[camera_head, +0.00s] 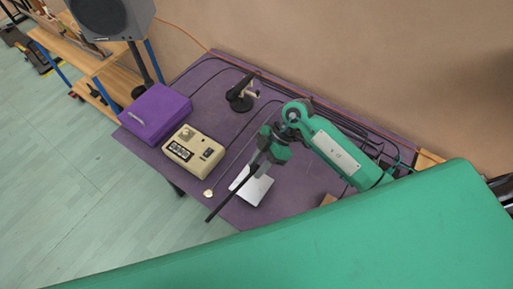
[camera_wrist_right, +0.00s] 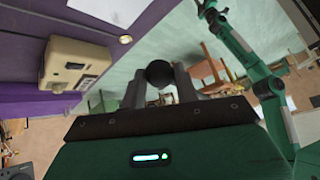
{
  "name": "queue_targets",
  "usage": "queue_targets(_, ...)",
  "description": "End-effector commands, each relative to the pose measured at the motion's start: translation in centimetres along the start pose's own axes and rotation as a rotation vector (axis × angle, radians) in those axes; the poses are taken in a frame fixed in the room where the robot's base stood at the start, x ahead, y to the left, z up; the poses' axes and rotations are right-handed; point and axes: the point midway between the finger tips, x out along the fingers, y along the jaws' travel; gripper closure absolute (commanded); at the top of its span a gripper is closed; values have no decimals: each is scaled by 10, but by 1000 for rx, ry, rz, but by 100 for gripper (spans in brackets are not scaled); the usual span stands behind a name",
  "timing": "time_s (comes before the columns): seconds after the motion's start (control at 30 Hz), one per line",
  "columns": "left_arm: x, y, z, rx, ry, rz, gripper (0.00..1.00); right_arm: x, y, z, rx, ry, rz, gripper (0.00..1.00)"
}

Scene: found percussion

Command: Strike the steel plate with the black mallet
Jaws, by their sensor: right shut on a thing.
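The steel plate (camera_head: 257,190), pale and flat, lies on the purple table near its front edge; a pale flat piece at the top of the wrist view (camera_wrist_right: 112,8) looks like it. My right gripper (camera_head: 272,147) is shut on the black mallet (camera_head: 233,189), a long dark stick. The stick slants down and left past the plate in the head view, above it or beside it; I cannot tell the gap or any contact. In the right wrist view the mallet's round black end (camera_wrist_right: 159,73) shows between the fingers. My left gripper is not clearly seen.
On the purple table (camera_head: 215,85) stand a beige box with dials (camera_head: 194,150), a purple case (camera_head: 155,113) and a small black stand (camera_head: 240,95). A small round pale disc (camera_head: 208,193) is at the front edge. Cables run along the back. A speaker (camera_head: 112,18) stands behind left.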

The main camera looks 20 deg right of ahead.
Motion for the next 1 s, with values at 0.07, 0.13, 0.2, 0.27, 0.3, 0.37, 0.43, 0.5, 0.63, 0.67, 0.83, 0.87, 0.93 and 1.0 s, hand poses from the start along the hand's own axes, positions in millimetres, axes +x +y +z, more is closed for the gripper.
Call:
queue_targets(0.07, -4, 0, -1, 0, 1, 0, 64, 0, -3, 0, 9, 5, -1, 92)
queue_targets(0.13, -4, 0, -1, 0, 1, 0, 64, 1, -3, 1, 11, 6, 0, 92)
queue_targets(0.2, -3, 0, -2, 0, 2, 0, 64, 2, -3, 1, 12, 6, 0, 92)
queue_targets(0.27, -3, 0, -3, 0, 3, 0, 64, 2, -2, 1, 11, 6, 0, 92)
queue_targets(0.3, -3, 1, -4, 0, 4, 1, 64, 2, -2, 1, 11, 6, 0, 92)
queue_targets(0.37, -3, 1, -5, 0, 5, 1, 64, 2, -2, 1, 11, 6, 0, 92)
queue_targets(0.43, -4, 2, -6, -1, 6, 2, 64, 1, -3, 1, 11, 6, 0, 92)
queue_targets(0.5, -6, 2, -6, -1, 6, 2, 64, 0, -3, 0, 10, 5, -1, 92)
queue_targets(0.63, -15, 2, -7, -1, 6, 2, 64, -2, -3, -1, 7, 4, -4, 92)
queue_targets(0.67, -8, 2, -6, 0, 6, 2, 64, 6, -1, 5, 8, 4, -5, 92)
queue_targets(0.83, 4, 2, -5, 0, 7, 2, 64, 26, 3, 21, 7, 4, -5, 92)
queue_targets(0.87, 6, 2, -5, 0, 7, 2, 64, 28, 4, 24, 8, 3, -5, 92)
queue_targets(0.93, 9, 2, -4, 0, 7, 2, 64, 34, 6, 29, 8, 4, -5, 92)
queue_targets(1.0, 10, 2, -4, 0, 6, 2, 64, 38, 7, 32, 7, 4, -4, 92)
